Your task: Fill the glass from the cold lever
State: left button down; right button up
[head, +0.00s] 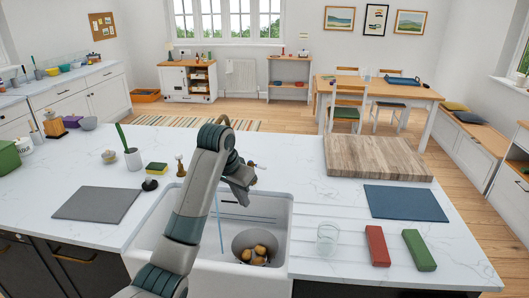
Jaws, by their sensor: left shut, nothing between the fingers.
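A clear, seemingly empty glass (327,238) stands upright on the white counter, right of the sink (281,213). My left arm reaches over the sink and hides most of the tap. My left gripper (243,203) is shut and empty, pointing down above the back of the sink, left of and apart from the glass. A thin blue stream of water (219,222) falls into the sink beside my arm. A small brass-coloured fitting (180,167) stands behind the sink, left of my arm; I cannot tell which lever is cold. My right gripper is not in view.
A grey bowl (242,241) with potatoes sits in the sink. Right of the glass lie a red block (377,246) and a green block (419,250), with a blue mat (405,203) and a wooden board (376,158) behind. A grey mat (97,203) lies left.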

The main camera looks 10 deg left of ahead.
aim_at(250, 163)
jog(key=i, duration=1.3)
